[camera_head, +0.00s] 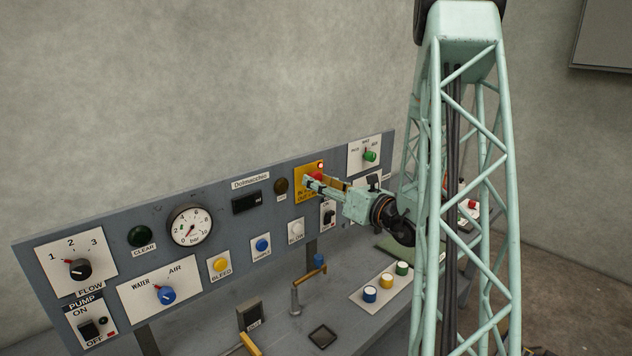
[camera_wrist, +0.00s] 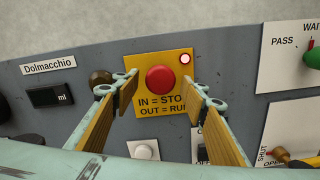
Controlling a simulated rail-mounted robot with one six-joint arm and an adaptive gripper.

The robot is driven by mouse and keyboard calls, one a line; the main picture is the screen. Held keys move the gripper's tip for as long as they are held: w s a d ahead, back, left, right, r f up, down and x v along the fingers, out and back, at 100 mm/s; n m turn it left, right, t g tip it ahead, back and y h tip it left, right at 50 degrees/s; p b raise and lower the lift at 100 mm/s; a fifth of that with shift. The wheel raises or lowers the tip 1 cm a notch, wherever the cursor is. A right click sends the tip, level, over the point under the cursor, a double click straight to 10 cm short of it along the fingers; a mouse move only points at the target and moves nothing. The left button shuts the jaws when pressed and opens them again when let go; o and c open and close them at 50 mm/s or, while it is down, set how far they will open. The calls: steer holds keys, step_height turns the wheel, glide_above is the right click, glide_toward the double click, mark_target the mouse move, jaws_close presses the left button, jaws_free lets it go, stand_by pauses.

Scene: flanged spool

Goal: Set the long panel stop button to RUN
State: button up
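The long panel (camera_head: 140,222) carries a red stop button (camera_wrist: 160,79) on a yellow plate (camera_wrist: 146,57). The plate reads "IN = STOP" and "OUT = RUN", with the last letters partly covered by my gripper. A small lamp (camera_wrist: 184,58) at the plate's upper right glows whitish with a red rim; it also shows lit in the head view (camera_head: 320,166). My gripper (camera_wrist: 158,84) is open, its two wood-coloured finger pads to the left and right of the button, with nothing between them touching it that I can see. In the head view my gripper partly hides the button.
Close by are a dark brown knob (camera_wrist: 100,77), a white button (camera_wrist: 143,151) below the plate, and a green-knobbed selector (camera_head: 369,156) to the right. A gauge (camera_head: 190,226) is further left. A lever with a yellow handle (camera_head: 310,277) stands on the bench below.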

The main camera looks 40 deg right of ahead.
steer(key=shift+w, duration=0.85)
steer(key=shift+c, duration=0.5)
